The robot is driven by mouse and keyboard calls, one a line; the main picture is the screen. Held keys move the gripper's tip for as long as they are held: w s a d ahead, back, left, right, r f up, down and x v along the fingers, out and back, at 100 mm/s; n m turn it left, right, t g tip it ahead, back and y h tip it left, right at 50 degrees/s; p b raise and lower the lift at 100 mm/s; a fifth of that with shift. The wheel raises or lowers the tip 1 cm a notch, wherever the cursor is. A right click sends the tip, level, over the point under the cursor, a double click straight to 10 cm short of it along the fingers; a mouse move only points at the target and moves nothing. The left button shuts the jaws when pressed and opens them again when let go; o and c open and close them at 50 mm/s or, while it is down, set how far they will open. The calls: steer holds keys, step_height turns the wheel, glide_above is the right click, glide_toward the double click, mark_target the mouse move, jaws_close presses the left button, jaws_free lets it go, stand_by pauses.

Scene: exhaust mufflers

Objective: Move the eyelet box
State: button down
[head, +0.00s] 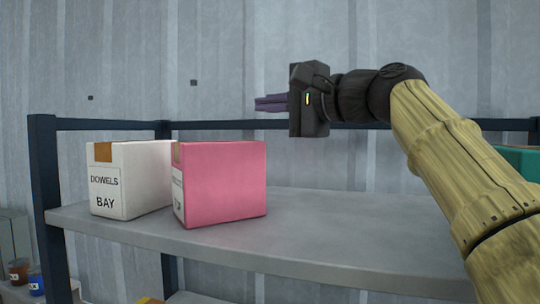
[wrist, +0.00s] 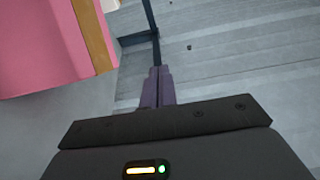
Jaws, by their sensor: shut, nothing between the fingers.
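No label that I can read says eyelet. A pink box (head: 225,182) stands on the grey shelf (head: 330,235), its label turned too far aside to read. A white box (head: 150,165) labelled DOWELS BAY stands close to its left. My gripper (head: 258,103) is shut and empty, pointing left, higher than the pink box and near its right side in the head view. In the wrist view the purple fingers of my gripper (wrist: 158,74) are together, and the pink box (wrist: 40,45) shows at upper left, apart from them.
A teal box (head: 520,160) shows at the right edge, partly behind my arm. Dark blue shelf posts (head: 45,175) and a rear rail (head: 225,125) frame the shelf. Small containers (head: 35,280) show at lower left.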

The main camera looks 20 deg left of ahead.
steer(key=f+b, duration=0.1)
steer(key=f, duration=0.2)
steer(key=f+b, duration=0.1)
steer(key=f, duration=0.6)
steer(key=shift+w+d+b, duration=0.3)
steer(key=shift+w+b, duration=0.05)
steer(key=shift+b, duration=0.05)
steer(key=shift+s+a+r+p, duration=0.15)
steer(key=shift+s+r+p, duration=0.05)
steer(key=shift+p, duration=0.25)
steer(key=shift+s+a+f, duration=0.15)
steer(key=shift+s+a, duration=0.05)
steer(key=shift+s, duration=0.1)
steer(key=shift+w, duration=0.15)
